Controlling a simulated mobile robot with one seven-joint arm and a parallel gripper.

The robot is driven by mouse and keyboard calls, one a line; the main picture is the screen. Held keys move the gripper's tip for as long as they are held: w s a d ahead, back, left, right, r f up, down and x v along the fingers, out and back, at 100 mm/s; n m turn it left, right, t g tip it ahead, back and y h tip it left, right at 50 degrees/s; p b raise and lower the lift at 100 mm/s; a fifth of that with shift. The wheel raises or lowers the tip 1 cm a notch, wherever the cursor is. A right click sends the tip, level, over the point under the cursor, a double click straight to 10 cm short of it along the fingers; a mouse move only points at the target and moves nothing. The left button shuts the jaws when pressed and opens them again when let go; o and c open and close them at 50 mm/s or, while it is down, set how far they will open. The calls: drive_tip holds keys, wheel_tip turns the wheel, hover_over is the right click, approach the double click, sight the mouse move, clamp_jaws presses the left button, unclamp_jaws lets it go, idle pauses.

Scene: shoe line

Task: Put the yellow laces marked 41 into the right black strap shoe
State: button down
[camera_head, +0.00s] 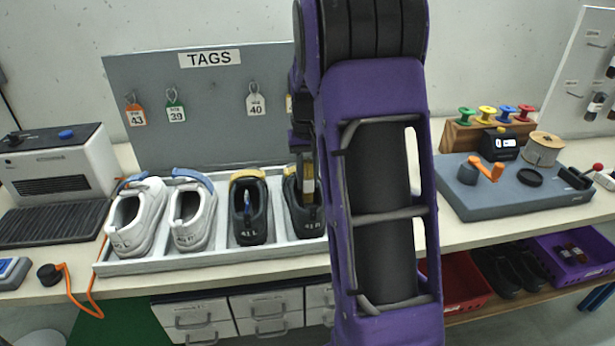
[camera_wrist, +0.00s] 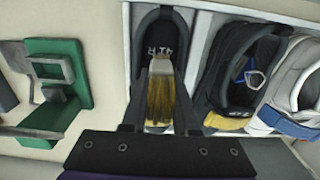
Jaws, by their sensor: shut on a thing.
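My gripper (camera_wrist: 158,118) is shut on a bundle of yellow laces (camera_wrist: 160,92). The bundle hangs at the mouth of the right black strap shoe (camera_wrist: 150,20), which is the rightmost shoe in the tray. I cannot tell whether the bundle touches the shoe's inside. In the head view this shoe (camera_head: 311,222) is partly hidden behind my arm, and the laces (camera_head: 308,187) show as a narrow strip. The left black shoe (camera_head: 248,222), marked 41 L, stands beside it with a blue item inside.
A pale tray (camera_head: 200,262) holds the shoes; two white shoes (camera_head: 140,220) with blue straps stand at its left. A tag board (camera_head: 130,75) rises behind. A green fixture (camera_wrist: 60,90) sits beside the tray. A blue-grey workstation (camera_head: 510,200) is at the right.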

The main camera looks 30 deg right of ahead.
drive_tip(key=c, duration=0.6)
unclamp_jaws()
wheel_tip(320, 180, up, 17)
drive_tip(key=p, duration=0.2)
drive_tip(key=shift+r, duration=0.2)
